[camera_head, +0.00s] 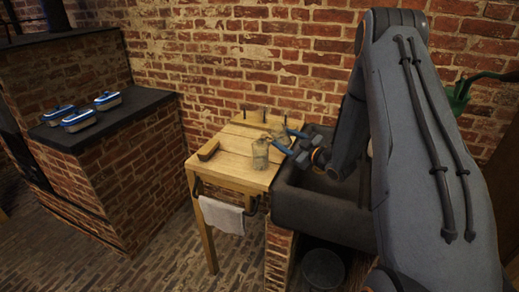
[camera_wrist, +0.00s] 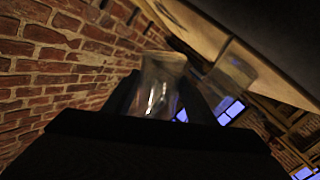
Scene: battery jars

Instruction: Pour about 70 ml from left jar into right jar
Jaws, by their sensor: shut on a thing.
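Two clear glass jars are at the wooden table. My gripper (camera_head: 290,142) is shut on the jar nearer the wall (camera_head: 279,132). This held jar (camera_wrist: 160,84) shows between my dark fingers in the wrist view, tilted relative to the other jar. The other jar (camera_head: 260,155) stands on the table, nearer its front, to the left of the held one in the head view. It also shows in the wrist view (camera_wrist: 233,66), right of the held jar and apart from it in the picture. The liquid levels are too dim to tell.
The wooden table (camera_head: 232,172) has a wooden block (camera_head: 208,150) at its left and several dark pegs at the back. A white cloth (camera_head: 221,215) hangs at its front. A dark sink (camera_head: 318,207) adjoins the right. The brick wall (camera_head: 215,60) is close behind.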

